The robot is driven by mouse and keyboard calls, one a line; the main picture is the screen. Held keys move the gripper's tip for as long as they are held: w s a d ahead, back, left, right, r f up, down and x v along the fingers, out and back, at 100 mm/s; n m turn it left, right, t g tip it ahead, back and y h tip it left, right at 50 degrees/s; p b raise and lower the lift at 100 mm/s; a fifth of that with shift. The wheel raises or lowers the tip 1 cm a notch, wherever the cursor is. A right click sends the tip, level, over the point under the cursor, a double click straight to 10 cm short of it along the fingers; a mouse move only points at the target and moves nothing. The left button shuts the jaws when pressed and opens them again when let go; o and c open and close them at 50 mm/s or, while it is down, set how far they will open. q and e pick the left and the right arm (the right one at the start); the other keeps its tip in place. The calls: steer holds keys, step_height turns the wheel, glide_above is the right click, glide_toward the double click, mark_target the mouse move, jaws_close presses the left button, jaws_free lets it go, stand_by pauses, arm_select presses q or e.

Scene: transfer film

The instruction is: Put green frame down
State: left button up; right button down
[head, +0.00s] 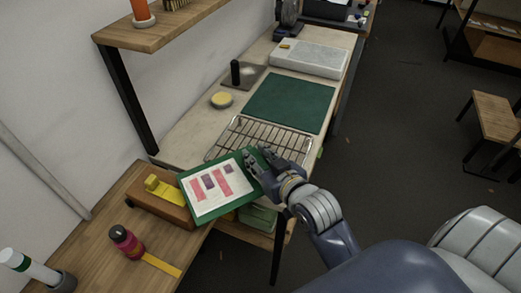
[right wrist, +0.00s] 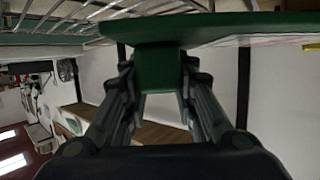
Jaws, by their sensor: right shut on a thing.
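The green frame (head: 191,211) holds a white sheet with pink and purple patches. My right gripper (head: 257,164) is shut on the frame's right edge. In the right wrist view, the gripper (right wrist: 160,75) pinches a green block-like part of the frame (right wrist: 220,28). In the head view the frame is held tilted in front of the near end of the wire rack (head: 262,140), overlapping the brown box in the picture. I cannot tell whether the frame touches anything below. My left gripper is not in view.
A green mat (head: 290,103) lies bare behind the rack. A yellow round thing (head: 222,100) and a white slab (head: 308,58) lie further back.

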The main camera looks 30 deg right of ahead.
steer(key=shift+w+d+r+m+h, duration=0.1)
steer(key=shift+r+m+h, duration=0.2)
steer(key=shift+m+h, duration=0.25)
steer(key=shift+w+d+r+h, duration=0.1)
steer(key=shift+d+r+h, duration=0.15)
steer(key=shift+h, duration=0.1)
steer(key=p, duration=0.3)
glide_above(278, 137)
steer(key=shift+a+f+m, duration=0.2)
steer(key=shift+f+m, duration=0.05)
steer(key=shift+f, duration=0.45)
steer(key=shift+d, duration=0.15)
step_height(278, 137, down, 3)
steer(key=shift+r+p, duration=0.1)
steer(key=shift+p, duration=0.6)
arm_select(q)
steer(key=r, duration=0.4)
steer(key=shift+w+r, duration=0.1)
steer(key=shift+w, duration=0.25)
arm_select(e)
steer(key=shift+f, duration=0.4)
steer(key=c, duration=1.3)
jaws_free()
steer(key=shift+f, duration=0.1)
